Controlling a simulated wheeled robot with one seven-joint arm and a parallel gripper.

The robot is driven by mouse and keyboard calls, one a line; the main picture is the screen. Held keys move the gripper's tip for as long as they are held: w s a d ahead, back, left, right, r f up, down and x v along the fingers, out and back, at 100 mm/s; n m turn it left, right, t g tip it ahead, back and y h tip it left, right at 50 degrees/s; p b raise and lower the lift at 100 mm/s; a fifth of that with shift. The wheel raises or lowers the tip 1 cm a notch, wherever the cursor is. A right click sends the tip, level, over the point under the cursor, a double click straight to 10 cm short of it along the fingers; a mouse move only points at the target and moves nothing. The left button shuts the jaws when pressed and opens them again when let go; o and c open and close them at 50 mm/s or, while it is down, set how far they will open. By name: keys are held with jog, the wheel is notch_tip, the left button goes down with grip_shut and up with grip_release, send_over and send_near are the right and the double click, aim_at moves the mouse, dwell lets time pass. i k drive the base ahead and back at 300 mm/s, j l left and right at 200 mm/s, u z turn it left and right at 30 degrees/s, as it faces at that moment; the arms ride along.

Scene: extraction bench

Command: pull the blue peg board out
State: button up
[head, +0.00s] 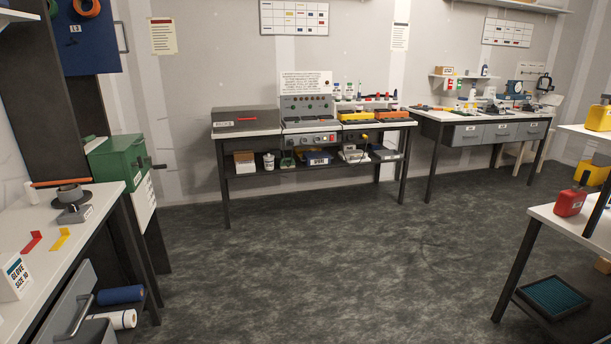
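A dark blue board (92,50) stands upright at the upper left, cut off by the top edge of the head view. It carries an orange ring-shaped item and a small label that seems to read 13. My gripper is not in view.
A white-topped bench (85,240) with a grey drawer stands at left, below the board. A green box (118,158) sits behind it. A long bench (262,129) lines the back wall. The dark floor (320,260) in the middle is clear.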

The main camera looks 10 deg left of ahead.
aim_at(85, 46)
jog(key=i+u, duration=0.2)
jog(key=i, duration=0.45)
jog(key=i+u, duration=0.2)
jog(key=i, duration=0.45)
jog(key=i+l+u, duration=0.25)
jog(key=i, duration=0.4)
jog(key=i+u, duration=0.25)
jog(key=i, duration=0.25)
jog(key=i+u, duration=0.25)
jog(key=i, duration=0.2)
jog(key=i+l+u, duration=0.2)
jog(key=i, duration=0.3)
jog(key=i+u, duration=0.35)
jog(key=i+l+u, duration=0.15)
jog(key=u, duration=0.2)
jog(key=i+l+u, duration=0.2)
jog(key=u, duration=0.15)
jog(key=i, duration=0.1)
